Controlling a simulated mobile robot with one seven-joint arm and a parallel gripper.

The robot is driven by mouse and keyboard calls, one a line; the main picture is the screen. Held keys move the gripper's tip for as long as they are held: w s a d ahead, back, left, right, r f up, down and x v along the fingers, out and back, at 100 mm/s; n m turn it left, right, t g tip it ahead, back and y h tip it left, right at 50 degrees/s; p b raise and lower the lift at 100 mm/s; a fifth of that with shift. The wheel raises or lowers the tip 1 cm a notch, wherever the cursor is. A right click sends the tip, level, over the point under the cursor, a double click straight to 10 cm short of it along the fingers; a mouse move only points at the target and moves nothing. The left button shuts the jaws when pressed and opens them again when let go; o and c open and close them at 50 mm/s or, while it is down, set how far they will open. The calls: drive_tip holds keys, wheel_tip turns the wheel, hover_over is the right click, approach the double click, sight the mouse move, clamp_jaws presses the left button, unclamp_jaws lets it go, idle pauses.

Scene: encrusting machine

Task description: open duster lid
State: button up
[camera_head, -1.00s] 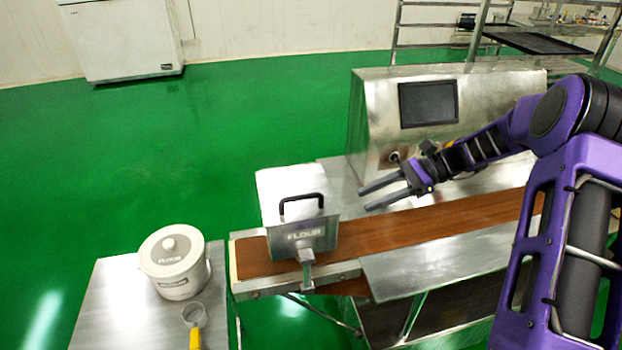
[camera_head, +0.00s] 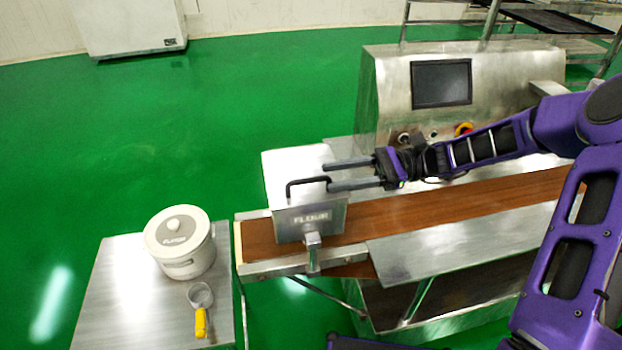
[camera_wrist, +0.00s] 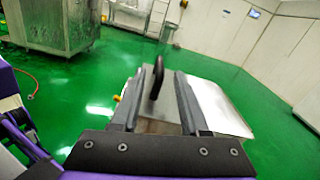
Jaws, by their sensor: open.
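The duster (camera_head: 310,219), a metal box labelled as flour, sits at the left end of the brown conveyor. Its lid (camera_head: 284,165) is a flat pale metal plate and looks closed. A black handle (camera_head: 307,182) stands on the lid. My gripper (camera_head: 326,176) is open, pointing left over the lid, with its fingertips at the handle. I cannot tell whether a finger touches the handle.
The machine housing with a dark screen (camera_head: 441,83) rises behind my arm. The conveyor belt (camera_head: 440,206) is bare to the right.

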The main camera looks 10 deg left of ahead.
sight(326, 177)
drive_tip(key=x, duration=0.5)
drive_tip(key=shift+s+a, duration=0.15)
drive_tip(key=shift+a, duration=0.2)
clamp_jaws()
idle(1.1)
